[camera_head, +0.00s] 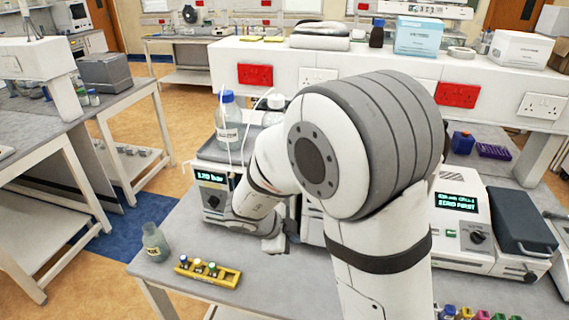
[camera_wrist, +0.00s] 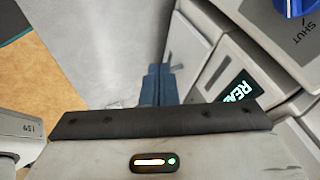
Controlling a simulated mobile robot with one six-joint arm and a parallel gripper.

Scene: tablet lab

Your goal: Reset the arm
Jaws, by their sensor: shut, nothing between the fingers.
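My white and grey arm fills the middle of the head view, reaching over the grey bench (camera_head: 185,285). My gripper (camera_head: 283,240) shows only in part there, low over the bench beside the instrument with the "120 bar" display (camera_head: 211,190). In the wrist view its two blue-grey fingers (camera_wrist: 156,84) are together with nothing between them. A white instrument with a "REA…" display (camera_wrist: 236,93) stands close to the right of the fingers. My arm hides part of the bench and the equipment behind it.
A yellow rack (camera_head: 208,272) with small vials and a glass bottle (camera_head: 155,242) stand at the bench's front left. A blue-capped bottle (camera_head: 228,123) stands on the "120 bar" instrument. Another instrument (camera_head: 462,225) is at right. Several coloured caps line the lower right edge.

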